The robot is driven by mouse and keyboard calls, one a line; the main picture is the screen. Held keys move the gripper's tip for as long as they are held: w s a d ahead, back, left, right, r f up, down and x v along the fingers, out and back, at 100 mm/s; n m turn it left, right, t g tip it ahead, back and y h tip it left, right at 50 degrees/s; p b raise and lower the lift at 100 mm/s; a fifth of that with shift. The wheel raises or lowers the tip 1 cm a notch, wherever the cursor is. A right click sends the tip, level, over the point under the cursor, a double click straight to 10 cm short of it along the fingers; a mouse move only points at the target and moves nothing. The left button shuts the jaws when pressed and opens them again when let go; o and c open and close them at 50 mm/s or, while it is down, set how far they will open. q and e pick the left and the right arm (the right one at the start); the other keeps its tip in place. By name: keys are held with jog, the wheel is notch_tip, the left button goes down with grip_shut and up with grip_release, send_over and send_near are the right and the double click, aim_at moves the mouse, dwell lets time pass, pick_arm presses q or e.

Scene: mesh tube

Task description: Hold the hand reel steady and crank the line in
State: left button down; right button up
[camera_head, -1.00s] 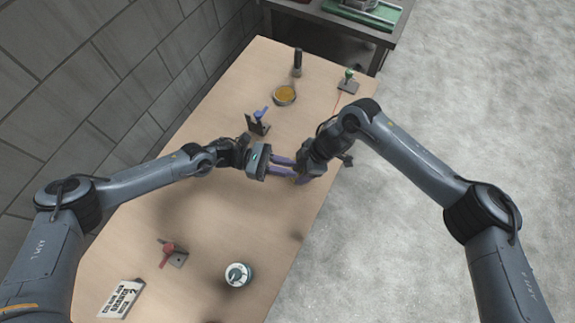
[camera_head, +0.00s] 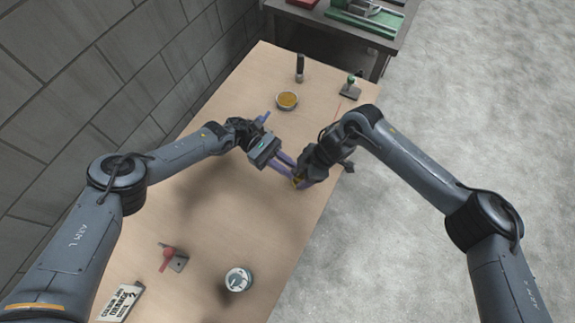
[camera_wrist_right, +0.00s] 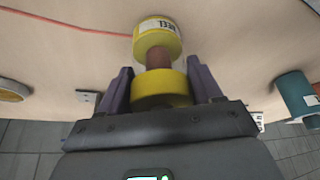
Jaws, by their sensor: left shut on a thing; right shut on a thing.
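The hand reel has yellow flanges on a brown core and mostly hides behind my grippers in the head view, where a little yellow (camera_head: 297,180) shows. It is clear in the right wrist view (camera_wrist_right: 158,38), with a label on its far flange. My right gripper (camera_head: 302,184) is shut on it. In the right wrist view its purple fingers (camera_wrist_right: 162,78) stand either side of the near flange. My left gripper (camera_head: 287,169) reaches the reel from the left, its fingers shut at it. Its exact contact and the crank are hidden. A thin red line (camera_wrist_right: 75,22) runs across the table.
A green-topped clamp (camera_head: 350,89), an amber dish (camera_head: 287,100) and a black-handled tool (camera_head: 300,68) stand at the far end. A red-handled clamp (camera_head: 172,257), a white-and-teal canister (camera_head: 238,279) and a sign (camera_head: 121,301) are nearer. The blue clamp (camera_head: 263,117) is partly covered.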

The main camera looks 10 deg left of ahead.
pick_arm(q)
jog(key=c, duration=1.3)
grip_release()
jog(key=v, duration=0.7)
jog(key=shift+a, duration=0.2)
jog(key=shift+w, duration=0.1)
jog(key=shift+o, duration=0.4)
